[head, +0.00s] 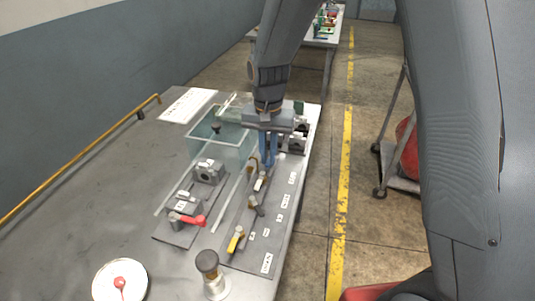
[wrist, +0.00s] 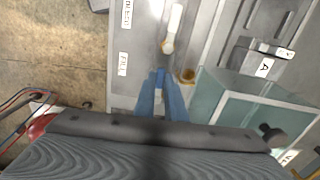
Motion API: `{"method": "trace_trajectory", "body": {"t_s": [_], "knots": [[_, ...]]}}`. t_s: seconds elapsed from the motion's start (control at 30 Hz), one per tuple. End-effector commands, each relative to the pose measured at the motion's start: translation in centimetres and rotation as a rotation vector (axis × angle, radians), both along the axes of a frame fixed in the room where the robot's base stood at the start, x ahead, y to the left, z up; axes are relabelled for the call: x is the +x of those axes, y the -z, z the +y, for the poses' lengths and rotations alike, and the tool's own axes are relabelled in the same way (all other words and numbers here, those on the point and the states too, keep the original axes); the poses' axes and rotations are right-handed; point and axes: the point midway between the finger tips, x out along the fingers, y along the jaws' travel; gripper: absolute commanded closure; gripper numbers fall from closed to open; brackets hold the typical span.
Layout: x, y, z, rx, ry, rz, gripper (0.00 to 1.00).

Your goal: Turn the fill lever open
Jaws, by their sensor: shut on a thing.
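My gripper (head: 268,163) points down over the far end of the valve panel (head: 240,262) on the workbench. Its blue fingers also show in the wrist view (wrist: 161,80). They are close together around a small pale piece (wrist: 158,96), apparently the fill lever, mostly hidden by the fingers. A FILL label (wrist: 122,64) lies beside them on the panel. A white-handled lever (wrist: 172,30) stands just beyond the fingertips and is apart from them; it also shows in the head view (head: 260,182). How far the fill lever is turned cannot be told.
A glass tank (head: 203,146) stands close to the gripper, with a brass fitting (wrist: 187,75) beside the fingers.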

Motion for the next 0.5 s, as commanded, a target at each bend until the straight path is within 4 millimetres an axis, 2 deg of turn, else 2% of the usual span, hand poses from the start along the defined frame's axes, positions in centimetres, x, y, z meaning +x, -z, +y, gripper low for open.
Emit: {"method": "trace_trajectory", "body": {"t_s": [0.5], "knots": [[-0.1, -0.2, -1.7, 0.001, -0.413, -0.002, 1.00]]}}
